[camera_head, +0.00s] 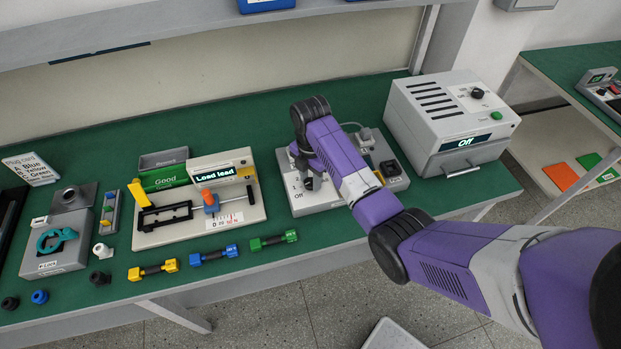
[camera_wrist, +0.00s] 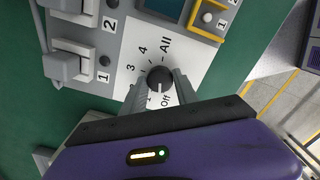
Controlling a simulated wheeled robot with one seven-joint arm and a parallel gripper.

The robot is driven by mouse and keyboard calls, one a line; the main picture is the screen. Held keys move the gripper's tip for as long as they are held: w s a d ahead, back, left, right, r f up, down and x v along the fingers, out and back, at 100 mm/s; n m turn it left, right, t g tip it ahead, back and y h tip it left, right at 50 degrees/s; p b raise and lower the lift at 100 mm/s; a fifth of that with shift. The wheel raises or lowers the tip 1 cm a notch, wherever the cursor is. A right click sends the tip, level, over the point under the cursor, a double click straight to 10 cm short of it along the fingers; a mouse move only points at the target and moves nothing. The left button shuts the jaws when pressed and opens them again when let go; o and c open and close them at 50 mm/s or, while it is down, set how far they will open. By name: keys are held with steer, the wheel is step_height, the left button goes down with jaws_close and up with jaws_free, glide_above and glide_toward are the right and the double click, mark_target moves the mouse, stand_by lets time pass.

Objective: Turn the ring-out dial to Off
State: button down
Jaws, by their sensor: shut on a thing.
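The ring-out dial is a dark round knob (camera_wrist: 159,78) on a white label plate (camera_wrist: 188,62) in the wrist view. The plate reads 3, 4 and All around the far side of the knob, with Off and 1 on the near side. The dial's pointer is too small to read surely. My gripper (camera_wrist: 160,88) has one grey finger on each side of the knob and is shut on it.
A grey box (camera_head: 450,110) with a display reading Off stands right of the panel. A load fixture (camera_head: 200,225) with a display reading Load lead stands left. Yellow, blue and green connector pieces (camera_head: 213,254) lie along the front of the green bench.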

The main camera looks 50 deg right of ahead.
mark_target(311, 182)
steer(key=shift+r+n, duration=0.1)
steer(key=shift+n, duration=1.2)
steer(key=c, duration=0.9)
jaws_free()
steer(key=shift+c, duration=0.2)
steer(key=shift+r+b, duration=0.65)
steer(key=shift+r, duration=3.25)
